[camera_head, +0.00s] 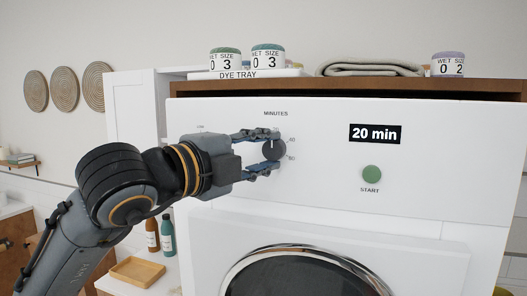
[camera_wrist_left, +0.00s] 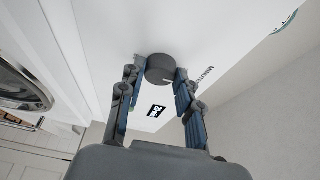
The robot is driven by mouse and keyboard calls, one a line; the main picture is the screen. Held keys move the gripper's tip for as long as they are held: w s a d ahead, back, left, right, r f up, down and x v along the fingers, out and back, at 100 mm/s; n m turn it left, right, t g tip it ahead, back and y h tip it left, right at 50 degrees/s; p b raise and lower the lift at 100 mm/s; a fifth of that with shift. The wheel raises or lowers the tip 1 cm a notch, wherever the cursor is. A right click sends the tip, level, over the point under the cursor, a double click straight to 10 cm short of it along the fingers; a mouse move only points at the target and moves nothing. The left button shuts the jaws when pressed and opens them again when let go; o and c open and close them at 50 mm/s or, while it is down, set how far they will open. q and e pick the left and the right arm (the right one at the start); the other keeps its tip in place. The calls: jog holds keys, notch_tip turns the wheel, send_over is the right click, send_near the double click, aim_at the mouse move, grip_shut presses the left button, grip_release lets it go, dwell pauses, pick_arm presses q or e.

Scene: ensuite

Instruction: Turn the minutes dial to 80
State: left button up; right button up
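The minutes dial (camera_head: 274,150) is a dark grey round knob on the white machine front, under the word MINUTES. A thin light mark shows near its top, and the numbers 40 and 60 stand to its right. The display (camera_head: 375,133) reads 20 min. My left gripper (camera_head: 272,151) is at the dial, one finger above and one below it. In the left wrist view the dial (camera_wrist_left: 160,68) sits between the fingertips of my left gripper (camera_wrist_left: 158,80), which look spread around it; firm contact cannot be made out. My right gripper is not in view.
A green START button (camera_head: 372,174) is right of the dial, above the round door (camera_head: 305,272). On top stand a dye tray (camera_head: 240,75) with two jars, a folded towel (camera_head: 370,67) and another jar (camera_head: 448,64). The front around the dial is clear.

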pick_arm(q)
jog(key=shift+c, duration=1.3)
